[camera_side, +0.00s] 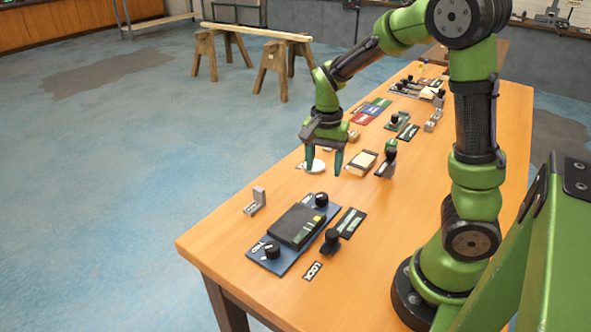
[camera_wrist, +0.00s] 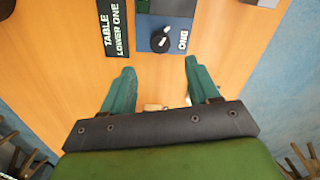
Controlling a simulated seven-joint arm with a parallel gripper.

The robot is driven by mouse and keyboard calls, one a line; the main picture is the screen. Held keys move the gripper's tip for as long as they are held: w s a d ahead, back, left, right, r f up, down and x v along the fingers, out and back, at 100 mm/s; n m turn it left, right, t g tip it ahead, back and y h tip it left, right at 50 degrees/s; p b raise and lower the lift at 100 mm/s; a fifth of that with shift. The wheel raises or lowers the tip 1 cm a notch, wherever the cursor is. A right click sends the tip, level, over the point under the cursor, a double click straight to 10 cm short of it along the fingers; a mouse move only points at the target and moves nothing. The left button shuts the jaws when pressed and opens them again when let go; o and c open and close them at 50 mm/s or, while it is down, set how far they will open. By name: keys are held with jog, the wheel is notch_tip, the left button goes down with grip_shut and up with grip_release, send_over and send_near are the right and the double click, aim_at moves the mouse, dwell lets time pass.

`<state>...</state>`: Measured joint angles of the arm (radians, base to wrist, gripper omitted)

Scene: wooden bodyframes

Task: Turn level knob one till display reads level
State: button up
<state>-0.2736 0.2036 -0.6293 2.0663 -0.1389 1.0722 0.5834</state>
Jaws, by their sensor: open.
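A blue panel (camera_side: 262,262) lies near the front end of the wooden table. It carries a dark display box (camera_side: 298,225) with small yellow-green marks; I cannot read it. A black knob (camera_side: 321,200) stands at its far end, and it also shows in the wrist view (camera_wrist: 161,40) beside a label reading ONE. A second black knob (camera_side: 271,251) is at the near end. My gripper (camera_side: 323,165) is open and empty, pointing down above the table beyond the panel's far end. In the wrist view, the ONE knob appears ahead of and between the fingertips (camera_wrist: 160,68), apart from both.
A black label reading TABLE LOWER ONE (camera_wrist: 115,27) lies beside the panel. A black-knobbed control (camera_side: 331,241) and a LOCK label (camera_side: 313,271) are right of the panel. A grey bracket (camera_side: 256,201) stands left. Several other devices fill the table farther back.

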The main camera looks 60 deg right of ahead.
aim_at(322, 196)
notch_tip(322, 196, down, 10)
jog(key=shift+r, duration=0.1)
dwell(0.4)
jog(key=c, duration=1)
jog(key=n, duration=0.3)
jog(key=shift+c, duration=0.2)
jog(key=o, duration=1)
jog(key=shift+o, duration=0.2)
